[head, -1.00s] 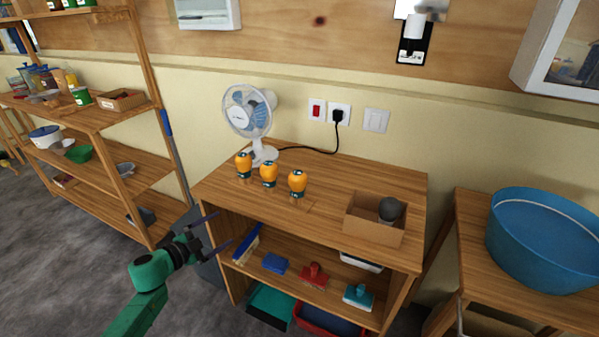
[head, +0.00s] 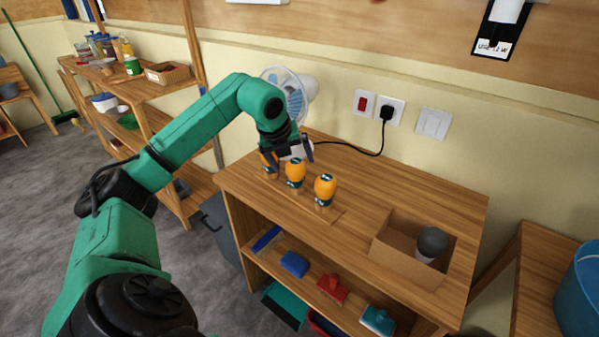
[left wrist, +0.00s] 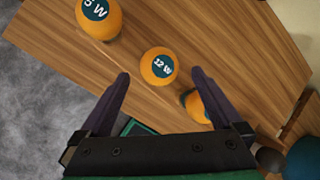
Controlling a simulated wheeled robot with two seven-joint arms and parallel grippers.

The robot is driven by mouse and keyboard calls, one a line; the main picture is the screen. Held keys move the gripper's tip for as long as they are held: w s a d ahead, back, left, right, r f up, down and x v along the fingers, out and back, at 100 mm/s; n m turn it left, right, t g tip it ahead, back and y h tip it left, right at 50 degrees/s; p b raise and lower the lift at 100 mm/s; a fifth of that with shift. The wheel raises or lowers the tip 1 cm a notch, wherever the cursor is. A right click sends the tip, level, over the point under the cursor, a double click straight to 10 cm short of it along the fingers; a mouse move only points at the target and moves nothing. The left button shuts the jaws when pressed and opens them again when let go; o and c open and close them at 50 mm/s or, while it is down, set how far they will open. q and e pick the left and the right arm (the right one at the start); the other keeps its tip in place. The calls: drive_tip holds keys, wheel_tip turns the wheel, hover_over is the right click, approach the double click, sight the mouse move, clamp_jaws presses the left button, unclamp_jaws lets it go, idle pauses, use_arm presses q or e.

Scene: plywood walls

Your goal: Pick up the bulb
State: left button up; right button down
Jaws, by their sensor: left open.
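Three orange bulbs with dark label bands stand in a row on the wooden bench top (head: 380,190). In the left wrist view, a bulb marked 12 W (left wrist: 158,66) shows between the fingertips. Another bulb, its label ending in 5 W (left wrist: 99,17), is at the top left, and a third (left wrist: 196,108) is partly behind the right finger. My left gripper (head: 291,157) is open and empty above the bulbs. My right gripper is not in view.
A fan (head: 287,95) stands behind the bulbs. A cardboard box (head: 400,262) holds a grey-topped object (head: 432,242). A wall fitting carries a label (head: 493,47) that seems to read USE 12 W. The bench between bulbs and box is mostly clear.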

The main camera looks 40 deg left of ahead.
use_arm(q)
drive_tip(key=p+x, duration=0.1)
drive_tip(key=x, duration=0.5)
drive_tip(key=shift+a+f, duration=0.1)
drive_tip(key=shift+f, duration=0.1)
drive_tip(key=shift+s, duration=0.1)
drive_tip(key=c, duration=1.4)
drive_tip(key=shift+r, duration=0.15)
